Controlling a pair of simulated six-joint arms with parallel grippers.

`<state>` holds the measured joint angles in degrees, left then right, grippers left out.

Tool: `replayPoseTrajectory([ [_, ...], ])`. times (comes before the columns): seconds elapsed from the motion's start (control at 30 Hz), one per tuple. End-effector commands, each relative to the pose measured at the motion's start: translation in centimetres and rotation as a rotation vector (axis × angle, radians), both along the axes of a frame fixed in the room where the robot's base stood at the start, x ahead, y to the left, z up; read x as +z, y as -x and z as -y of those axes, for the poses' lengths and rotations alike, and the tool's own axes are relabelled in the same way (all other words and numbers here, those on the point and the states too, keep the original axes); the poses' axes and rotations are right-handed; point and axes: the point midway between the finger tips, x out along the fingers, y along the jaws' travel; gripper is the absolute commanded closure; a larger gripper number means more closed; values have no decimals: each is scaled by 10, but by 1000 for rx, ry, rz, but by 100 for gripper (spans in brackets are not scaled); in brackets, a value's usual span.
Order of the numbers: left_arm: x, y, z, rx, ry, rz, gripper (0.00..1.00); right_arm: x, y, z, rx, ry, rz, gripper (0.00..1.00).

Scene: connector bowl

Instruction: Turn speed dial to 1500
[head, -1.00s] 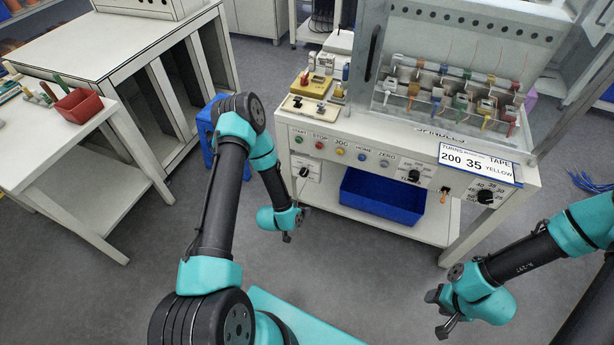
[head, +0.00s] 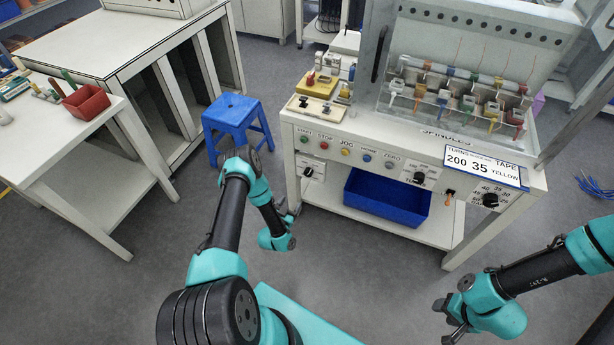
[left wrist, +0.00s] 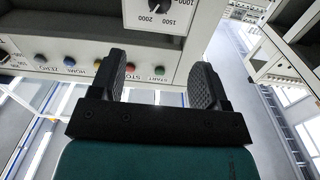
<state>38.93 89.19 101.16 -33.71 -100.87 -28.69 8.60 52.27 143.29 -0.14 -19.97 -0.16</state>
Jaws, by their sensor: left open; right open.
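The speed dial (head: 308,172) is a black knob on a white plate at the left end of the machine's front panel. In the left wrist view the knob (left wrist: 160,4) is cut off by the top edge, with 2000 and 1500 printed beside it. A white mark on it seems to face 2000. My left gripper (head: 287,214) is below and in front of the dial, apart from it. Its two black fingers (left wrist: 158,80) are open and empty in the left wrist view. My right gripper (head: 447,320) is open and empty at the lower right, far from the dial.
A row of coloured buttons (head: 346,152) runs above the dial. A blue bin (head: 385,198) sits on the shelf right of it, below another black dial (head: 419,178). A blue stool (head: 235,118) stands left of the machine. Open floor lies in front.

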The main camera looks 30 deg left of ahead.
Motion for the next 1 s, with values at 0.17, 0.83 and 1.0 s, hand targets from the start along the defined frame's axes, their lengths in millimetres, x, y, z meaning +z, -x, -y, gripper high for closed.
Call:
replayPoseTrajectory([
  [0.17, 0, -12, -1, -1, -1, 0, 31, 0, 0, 0, 0, 0, 0, 52],
  [0.83, 1, -120, -12, -1, -1, 1, 31, 0, 0, 0, 0, 0, 0, 52],
  [1.0, 0, -146, -15, -1, 0, 0, 31, 0, 0, 0, 0, 0, 0, 52],
])
